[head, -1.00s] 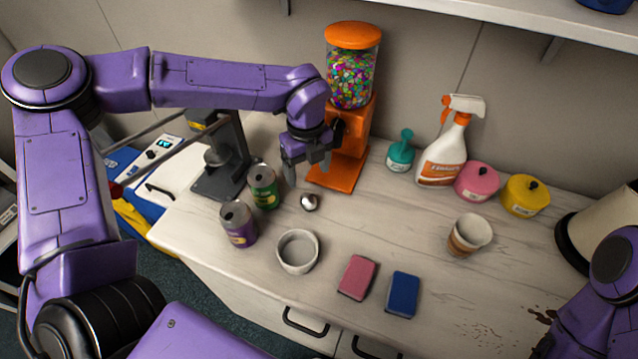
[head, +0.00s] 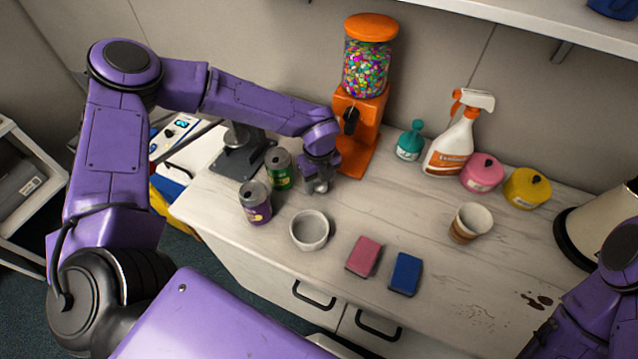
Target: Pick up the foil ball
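The foil ball (head: 320,187) is a small silvery lump on the light wooden counter, in front of the orange candy dispenser and right of the green can. My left gripper (head: 319,184) points down at the ball, with its fingers around it. The fingers partly hide the ball, and I cannot tell whether they press on it. The ball appears to be at counter level. My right arm shows at the lower right edge, but its gripper is out of the picture.
Close by stand the green can (head: 280,168), the purple can (head: 255,202), a white bowl (head: 309,231) and the orange candy dispenser (head: 358,130). Pink (head: 363,257) and blue (head: 405,273) sponges lie in front. A paper cup (head: 469,223) stands right, with clear counter between.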

